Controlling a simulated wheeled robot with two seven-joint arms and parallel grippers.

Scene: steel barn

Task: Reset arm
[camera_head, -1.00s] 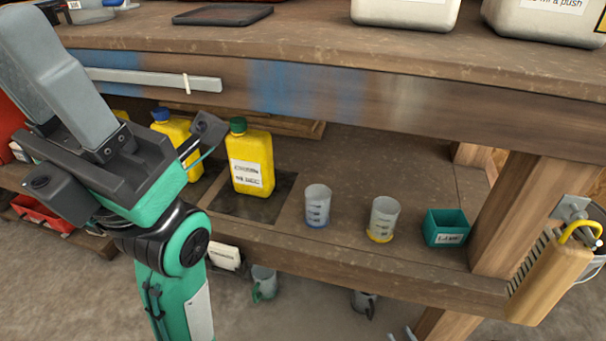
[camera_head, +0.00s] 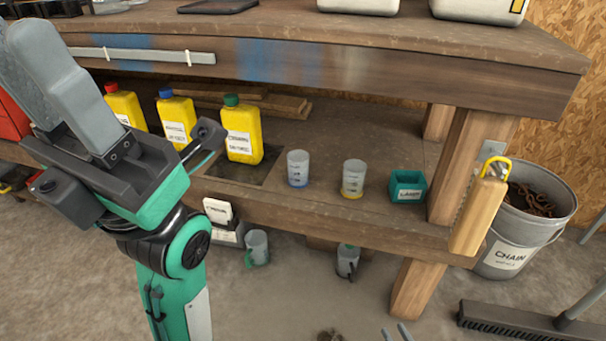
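Two small grey prongs (camera_head: 397,332) poke in at the bottom edge.
The bench shelf (camera_head: 330,215) holds yellow bottles (camera_head: 242,133), two clear cups (camera_head: 298,168) and a teal bin (camera_head: 407,187). A chain bucket (camera_head: 510,240) and a broom (camera_head: 525,320) stand at the right. Floor in front is mostly clear.

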